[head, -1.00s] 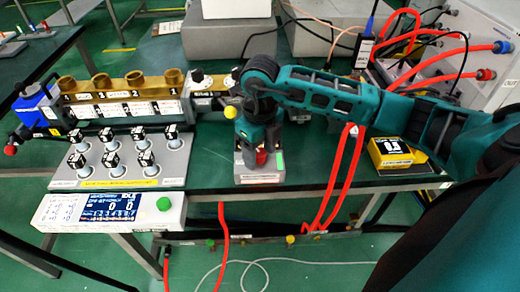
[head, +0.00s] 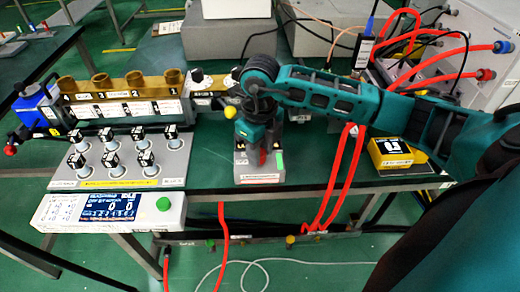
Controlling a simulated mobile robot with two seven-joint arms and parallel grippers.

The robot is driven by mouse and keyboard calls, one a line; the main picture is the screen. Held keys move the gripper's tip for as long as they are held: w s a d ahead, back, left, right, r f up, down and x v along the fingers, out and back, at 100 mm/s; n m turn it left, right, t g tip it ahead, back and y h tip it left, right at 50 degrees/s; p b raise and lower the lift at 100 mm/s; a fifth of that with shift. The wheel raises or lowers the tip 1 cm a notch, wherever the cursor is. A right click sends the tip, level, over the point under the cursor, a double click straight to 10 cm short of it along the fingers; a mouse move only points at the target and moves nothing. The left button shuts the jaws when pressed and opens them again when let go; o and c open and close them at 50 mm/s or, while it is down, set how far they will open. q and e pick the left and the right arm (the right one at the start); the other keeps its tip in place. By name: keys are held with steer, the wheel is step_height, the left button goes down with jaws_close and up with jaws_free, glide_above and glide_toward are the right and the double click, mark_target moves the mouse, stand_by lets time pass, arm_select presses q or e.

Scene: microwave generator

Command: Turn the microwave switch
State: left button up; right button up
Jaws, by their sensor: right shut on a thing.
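My right gripper (head: 257,150) points down onto a small grey box (head: 243,175) near the table's front edge. It is shut on the microwave switch on top of this box. The gripper's fingers and body hide most of the switch, so its exact angle cannot be told. The box has a white label with red print on its front and a green patch at its right. My left gripper is not in view.
A grey panel (head: 180,167) with several black-and-white knobs stands left of the box, with a white display unit (head: 65,208) in front. A brass waveguide (head: 115,88) runs behind. Red hoses (head: 340,170) and a yellow meter (head: 389,153) are at the right.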

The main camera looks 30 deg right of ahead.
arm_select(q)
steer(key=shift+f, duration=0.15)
arm_select(e)
steer(key=n+b, duration=0.2)
steer(key=n, duration=0.1)
steer(key=shift+f, duration=0.1)
steer(key=n+b, duration=0.2)
steer(key=n, duration=0.1)
steer(key=shift+d+n, duration=0.1)
steer(key=shift+n, duration=0.2)
steer(key=n+b, duration=0.1)
steer(key=n, duration=0.2)
steer(key=shift+w+b, duration=0.1)
steer(key=shift+b, duration=0.3)
steer(key=shift+n, duration=0.6)
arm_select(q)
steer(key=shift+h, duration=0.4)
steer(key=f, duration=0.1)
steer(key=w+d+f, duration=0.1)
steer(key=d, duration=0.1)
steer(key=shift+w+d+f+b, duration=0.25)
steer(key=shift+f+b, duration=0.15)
arm_select(e)
steer(key=shift+n, duration=0.3)
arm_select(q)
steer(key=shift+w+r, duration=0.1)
arm_select(e)
steer(key=shift+n, duration=0.3)
